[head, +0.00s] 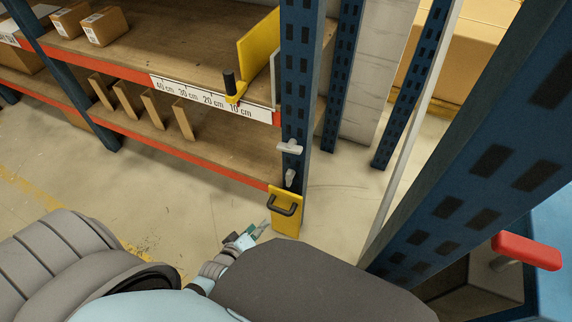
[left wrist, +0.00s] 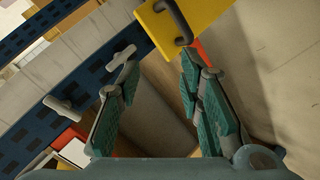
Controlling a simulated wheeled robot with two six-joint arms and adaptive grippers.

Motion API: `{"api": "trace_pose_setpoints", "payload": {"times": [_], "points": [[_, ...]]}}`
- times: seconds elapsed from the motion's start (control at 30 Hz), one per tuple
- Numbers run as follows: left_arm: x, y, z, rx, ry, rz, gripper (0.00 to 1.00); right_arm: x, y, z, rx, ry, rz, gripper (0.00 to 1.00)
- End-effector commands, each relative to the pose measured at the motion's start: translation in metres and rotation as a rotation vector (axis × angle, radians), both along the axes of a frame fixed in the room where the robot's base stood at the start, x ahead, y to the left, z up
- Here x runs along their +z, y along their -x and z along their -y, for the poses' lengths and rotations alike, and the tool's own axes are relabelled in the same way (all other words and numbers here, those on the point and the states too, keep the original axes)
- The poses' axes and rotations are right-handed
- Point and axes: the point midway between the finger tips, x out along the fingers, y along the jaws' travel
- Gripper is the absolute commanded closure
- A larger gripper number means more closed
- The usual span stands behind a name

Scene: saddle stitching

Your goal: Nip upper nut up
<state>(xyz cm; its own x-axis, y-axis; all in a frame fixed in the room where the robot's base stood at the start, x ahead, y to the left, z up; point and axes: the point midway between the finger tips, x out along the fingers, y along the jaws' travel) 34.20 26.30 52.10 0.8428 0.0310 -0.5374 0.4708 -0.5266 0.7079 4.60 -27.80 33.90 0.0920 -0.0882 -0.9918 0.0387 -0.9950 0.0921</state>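The upper nut (head: 289,147) is a pale grey wing-shaped nut on the blue rack post. The lower nut (head: 290,177) sits below it, just above a yellow plate (head: 287,222) with a dark handle. In the left wrist view the upper nut (left wrist: 62,108) is left of the fingers, and the lower nut (left wrist: 122,58) is close to the left fingertip. My left gripper (head: 258,230) is below and left of the yellow plate. Its teal fingers (left wrist: 158,68) are apart with nothing visibly held between them. My right gripper is out of view.
Wooden shelves with red edges and a scale strip (head: 205,98) stand left of the blue post (head: 299,70). A yellow bracket (head: 258,45) rises at the upper shelf's end. Another blue post (head: 480,165) and a red handle (head: 527,250) are at right. Floor at left is clear.

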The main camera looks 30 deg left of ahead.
Motion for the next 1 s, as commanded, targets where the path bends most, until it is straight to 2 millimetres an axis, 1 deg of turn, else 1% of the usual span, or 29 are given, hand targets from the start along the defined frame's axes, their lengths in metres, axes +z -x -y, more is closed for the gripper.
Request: {"api": "trace_pose_setpoints", "payload": {"times": [0.03,0.07,0.1,0.2,0.3,0.37,0.47,0.63,0.73,0.8,0.87,0.9,1.0], "points": [[0.007,-0.029,0.000,0.075,0.136,0.146,0.67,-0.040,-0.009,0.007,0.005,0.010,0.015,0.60],[0.028,-0.043,0.001,0.121,0.235,0.234,0.67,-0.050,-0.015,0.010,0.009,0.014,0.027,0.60],[0.055,-0.057,0.001,0.164,0.359,0.336,0.67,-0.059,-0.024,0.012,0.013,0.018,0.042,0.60],[0.107,-0.073,0.001,0.217,0.591,0.506,0.67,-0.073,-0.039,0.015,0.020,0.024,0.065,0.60],[0.133,-0.080,0.000,0.230,0.694,0.573,0.67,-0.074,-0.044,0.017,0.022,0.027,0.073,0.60],[0.138,-0.086,0.000,0.231,0.708,0.580,0.67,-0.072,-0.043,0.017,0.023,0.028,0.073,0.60],[0.141,-0.103,-0.001,0.231,0.706,0.580,0.67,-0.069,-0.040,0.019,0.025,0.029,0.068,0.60],[0.140,-0.145,-0.003,0.230,0.703,0.581,0.67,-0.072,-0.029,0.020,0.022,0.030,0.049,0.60],[0.139,-0.170,-0.005,0.231,0.703,0.578,0.67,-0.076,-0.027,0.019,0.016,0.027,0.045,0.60],[0.138,-0.187,-0.006,0.230,0.702,0.578,0.67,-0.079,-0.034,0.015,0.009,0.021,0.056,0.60],[0.138,-0.198,-0.006,0.231,0.702,0.577,0.67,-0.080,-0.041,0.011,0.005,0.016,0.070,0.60],[0.137,-0.205,-0.007,0.230,0.701,0.577,0.67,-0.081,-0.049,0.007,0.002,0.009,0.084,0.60],[0.137,-0.216,-0.007,0.230,0.701,0.575,0.67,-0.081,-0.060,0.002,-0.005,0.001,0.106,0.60]]}}
